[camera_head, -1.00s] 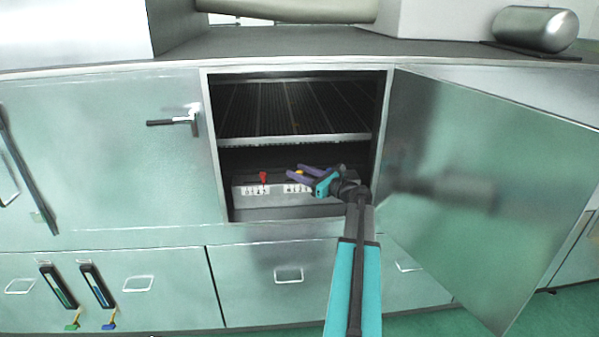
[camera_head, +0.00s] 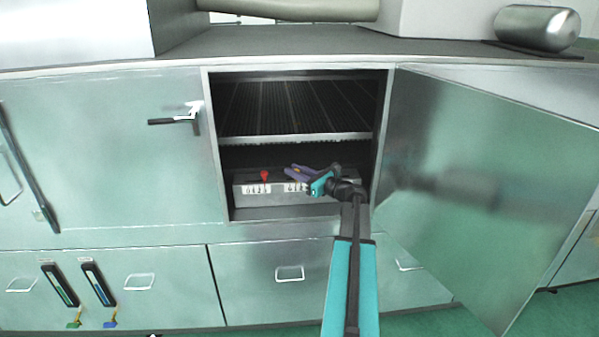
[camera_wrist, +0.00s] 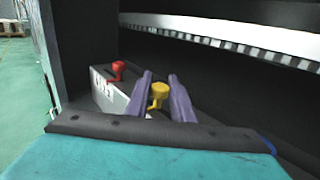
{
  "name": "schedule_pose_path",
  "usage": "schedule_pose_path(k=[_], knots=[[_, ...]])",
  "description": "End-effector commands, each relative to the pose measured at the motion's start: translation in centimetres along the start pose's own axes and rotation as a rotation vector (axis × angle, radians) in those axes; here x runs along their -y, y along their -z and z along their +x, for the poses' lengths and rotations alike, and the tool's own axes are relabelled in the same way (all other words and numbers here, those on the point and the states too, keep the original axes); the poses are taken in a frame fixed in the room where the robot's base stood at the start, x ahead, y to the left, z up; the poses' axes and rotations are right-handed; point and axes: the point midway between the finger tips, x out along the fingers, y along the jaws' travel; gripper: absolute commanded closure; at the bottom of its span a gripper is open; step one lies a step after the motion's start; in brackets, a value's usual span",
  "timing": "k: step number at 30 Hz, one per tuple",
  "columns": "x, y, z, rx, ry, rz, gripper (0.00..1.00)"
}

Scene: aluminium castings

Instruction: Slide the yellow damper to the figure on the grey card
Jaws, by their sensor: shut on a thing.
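The yellow damper (camera_wrist: 158,92) is a small knob on top of a grey box inside the open cabinet. In the wrist view it stands between the two purple fingers of my gripper (camera_wrist: 164,96), which is shut on it. In the head view my gripper (camera_head: 299,171) reaches into the lower part of the cabinet and hides the damper. A pale card (camera_head: 296,187) with dark figures is on the box front below my gripper, partly covered by it. The figures are too small to read.
A red knob (camera_head: 265,176) stands left of my gripper on the same grey box (camera_head: 240,200), above another marked card (camera_head: 257,188). A wire rack (camera_head: 295,139) spans the cabinet above. The open door (camera_head: 480,190) stands to the right of my arm.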

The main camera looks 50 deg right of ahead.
Motion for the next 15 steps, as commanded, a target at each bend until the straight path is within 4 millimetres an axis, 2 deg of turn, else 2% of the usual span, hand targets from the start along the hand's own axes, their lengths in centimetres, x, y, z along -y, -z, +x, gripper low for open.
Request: schedule_pose_path(k=[9, 10, 13, 15], knots=[[-0.29, 0.01, 0.24, 0.0, 0.0, 0.0, 1.0], [-0.28, 0.01, 0.23, 0.0, 0.0, 0.0, 0.75], [-0.27, 0.01, 0.22, 0.0, 0.0, 0.0, 0.6], [-0.25, 0.01, 0.21, 0.0, 0.0, 0.0, 0.6]])
